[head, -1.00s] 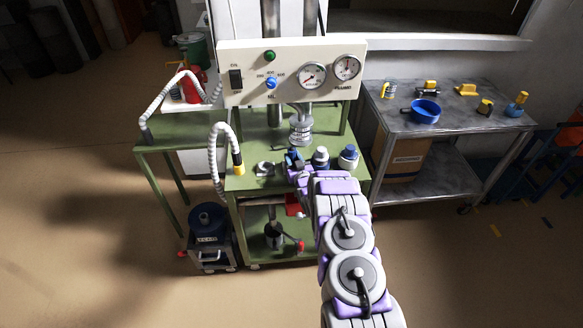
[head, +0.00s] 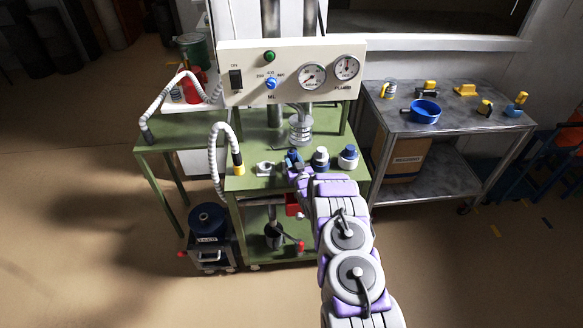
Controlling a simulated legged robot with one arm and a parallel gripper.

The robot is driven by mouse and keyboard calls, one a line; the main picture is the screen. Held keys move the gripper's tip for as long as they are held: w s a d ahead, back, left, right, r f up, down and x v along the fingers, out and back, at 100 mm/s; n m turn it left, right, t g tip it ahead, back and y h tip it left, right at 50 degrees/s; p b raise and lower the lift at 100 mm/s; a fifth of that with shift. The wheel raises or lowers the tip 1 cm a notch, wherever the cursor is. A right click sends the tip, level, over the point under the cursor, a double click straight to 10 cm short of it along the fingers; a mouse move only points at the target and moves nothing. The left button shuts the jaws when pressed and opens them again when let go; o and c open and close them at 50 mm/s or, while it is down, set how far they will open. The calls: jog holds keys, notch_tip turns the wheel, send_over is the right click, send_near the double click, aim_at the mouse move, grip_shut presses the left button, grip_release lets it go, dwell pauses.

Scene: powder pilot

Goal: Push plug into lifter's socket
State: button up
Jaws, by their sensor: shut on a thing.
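My gripper (head: 296,170) is at the front of the green bench (head: 240,182), below the control panel. It is small and partly hidden by my wrist. It appears shut on a small dark blue thing (head: 293,156) at its tip; I cannot tell whether this is the plug. A light grey block (head: 265,169) with an opening lies just left of the gripper. Two white containers with blue tops, one (head: 320,158) nearer and one (head: 348,156) farther, stand to its right. I cannot make out which part is the lifter's socket.
The cream panel (head: 320,96) with gauges, switch and knob overhangs the bench. A clear ribbed cylinder (head: 300,130) is under it. A white corrugated hose (head: 214,150) stands at left. A metal table (head: 455,116) with a blue bowl (head: 425,111) is at right.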

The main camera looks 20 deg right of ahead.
jog(key=shift+s+f, duration=0.1)
jog(key=shift+f, duration=0.2)
jog(key=o, duration=0.9)
jog(key=shift+c, duration=0.2)
jog(key=o, duration=0.3)
jog(key=s+p, duration=0.2)
jog(key=s, duration=1.5)
jog(key=shift+d, duration=0.25)
